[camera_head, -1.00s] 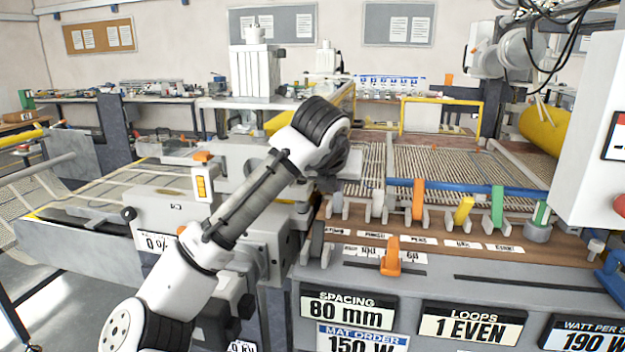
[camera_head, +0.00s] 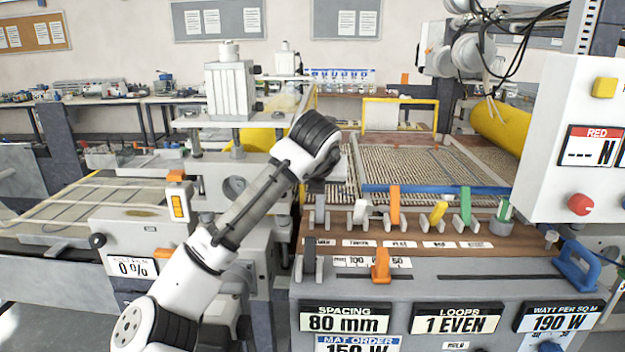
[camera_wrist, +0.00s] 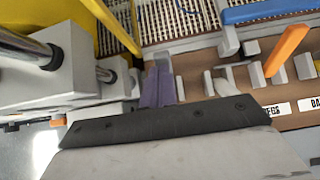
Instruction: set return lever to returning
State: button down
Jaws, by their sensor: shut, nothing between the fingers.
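A row of levers stands on the brown-topped console: a grey lever (camera_head: 320,210), a white lever (camera_head: 360,214), an orange lever (camera_head: 395,205), a yellow lever (camera_head: 438,213) and a green lever (camera_head: 465,206). Their small labels are mostly unreadable in the head view, so I cannot tell which is the return lever.
A blue bar (camera_head: 430,189) runs behind the levers, before the mesh bed (camera_head: 430,165). An orange slider (camera_head: 381,266), a dark lever (camera_head: 310,262) and a blue handle (camera_head: 578,265) stand nearer the front. A white control box (camera_head: 570,190) overhangs at the right.

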jog(key=shift+w+d+r+p, duration=0.1)
jog(key=shift+w+r+p, duration=0.05)
jog(key=shift+w+p, duration=0.6)
jog(key=shift+w, duration=0.1)
jog(key=shift+w+f, duration=0.15)
jog(key=shift+f, duration=0.05)
